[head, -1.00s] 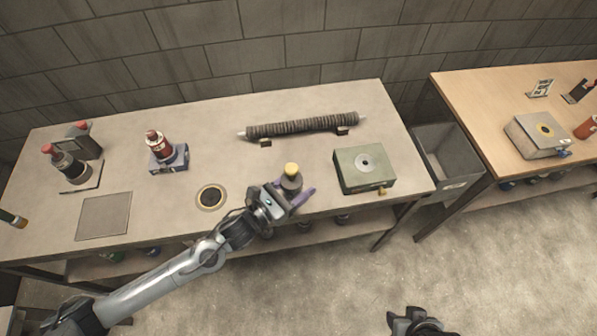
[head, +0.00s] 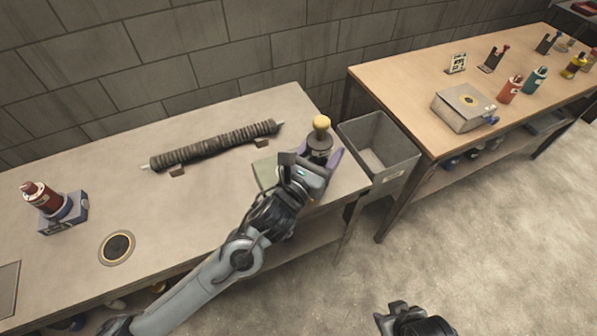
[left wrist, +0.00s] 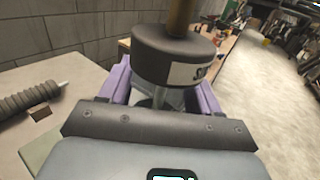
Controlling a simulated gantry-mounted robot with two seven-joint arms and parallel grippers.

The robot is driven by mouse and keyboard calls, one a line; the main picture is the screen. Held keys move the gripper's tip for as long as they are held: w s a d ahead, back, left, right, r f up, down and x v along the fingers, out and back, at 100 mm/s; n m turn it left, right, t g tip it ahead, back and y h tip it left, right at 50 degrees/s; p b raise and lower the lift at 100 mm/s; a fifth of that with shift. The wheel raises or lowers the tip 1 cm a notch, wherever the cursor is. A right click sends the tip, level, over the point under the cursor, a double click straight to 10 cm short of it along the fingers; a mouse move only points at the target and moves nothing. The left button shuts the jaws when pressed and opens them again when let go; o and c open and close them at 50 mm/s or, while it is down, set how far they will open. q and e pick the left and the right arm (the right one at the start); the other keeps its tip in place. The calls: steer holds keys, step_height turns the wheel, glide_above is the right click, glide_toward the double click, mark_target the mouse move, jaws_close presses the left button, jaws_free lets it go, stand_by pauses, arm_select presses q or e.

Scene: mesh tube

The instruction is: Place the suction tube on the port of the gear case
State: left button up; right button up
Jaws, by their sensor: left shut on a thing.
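My left gripper (head: 311,168), with purple fingers, is shut on a dark-capped tube (head: 320,140) with a yellow top, which appears to be the suction tube. In the left wrist view the tube (left wrist: 172,58) stands roughly upright between the fingers (left wrist: 160,98), its lower part clear and partly hidden by my gripper. My right gripper (head: 388,318) is low, away from both tables.
A ribbed dark roller (head: 215,144) lies on small supports at the back. A grey open bin (head: 383,150) fills the gap between tables. A red bottle (head: 42,197) stands on a blue block at left. Several bottles stand beyond the grey case on the wooden table (head: 415,92).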

arm_select(q)
steer(key=w+a+f, duration=0.2)
steer(key=w+a+f+b, duration=0.1)
steer(key=w+a+f, duration=0.1)
steer(key=w, duration=0.1)
steer(key=w+a+f+b, duration=0.1)
steer(key=w+a+f, duration=0.1)
steer(key=w, duration=0.1)
steer(key=shift+a+f, duration=0.1)
steer(key=shift+a, duration=0.3)
steer(key=shift+f+b, duration=0.8)
steer(key=shift+f, duration=1.2)
steer(key=shift+f, duration=0.15)
steer(key=o, duration=1.2)
